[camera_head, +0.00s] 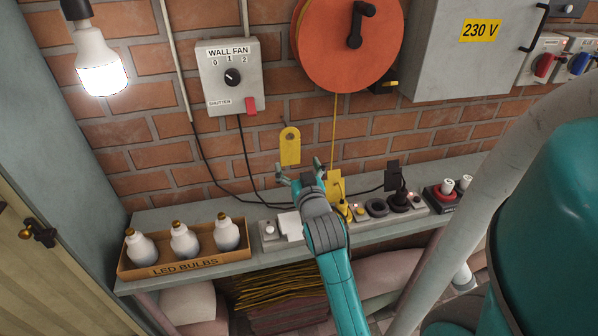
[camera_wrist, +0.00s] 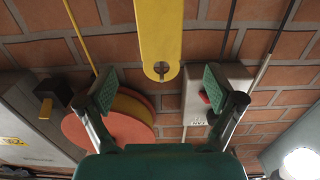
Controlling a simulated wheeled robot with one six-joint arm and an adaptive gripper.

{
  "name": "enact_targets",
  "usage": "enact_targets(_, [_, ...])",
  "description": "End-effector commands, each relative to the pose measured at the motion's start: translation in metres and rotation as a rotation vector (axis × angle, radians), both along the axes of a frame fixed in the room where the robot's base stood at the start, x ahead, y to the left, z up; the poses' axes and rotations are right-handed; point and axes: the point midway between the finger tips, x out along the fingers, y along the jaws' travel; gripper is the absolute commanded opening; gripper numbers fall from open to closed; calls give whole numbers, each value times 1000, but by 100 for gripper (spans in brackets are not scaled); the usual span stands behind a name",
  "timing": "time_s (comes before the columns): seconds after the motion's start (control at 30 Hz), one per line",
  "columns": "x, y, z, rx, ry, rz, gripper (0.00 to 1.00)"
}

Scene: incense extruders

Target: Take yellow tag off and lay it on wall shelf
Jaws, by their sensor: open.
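The yellow tag (camera_head: 290,146) is a flat strip with a rounded, holed top, seen in front of the brick wall. The grey wall shelf (camera_head: 190,210) runs along the wall below.
The wall fan switch (camera_head: 231,76) and orange cable reel (camera_head: 325,55) flank the tag above. Clear shelf lies behind the bulbs.

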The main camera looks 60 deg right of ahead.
Motion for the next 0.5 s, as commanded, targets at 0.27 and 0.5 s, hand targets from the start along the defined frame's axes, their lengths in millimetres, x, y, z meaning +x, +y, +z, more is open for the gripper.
enact_targets(0.27, [31,-36,1,-2,-1,0,92])
enact_targets(0.5, [50,-58,0,-1,1,1,92])
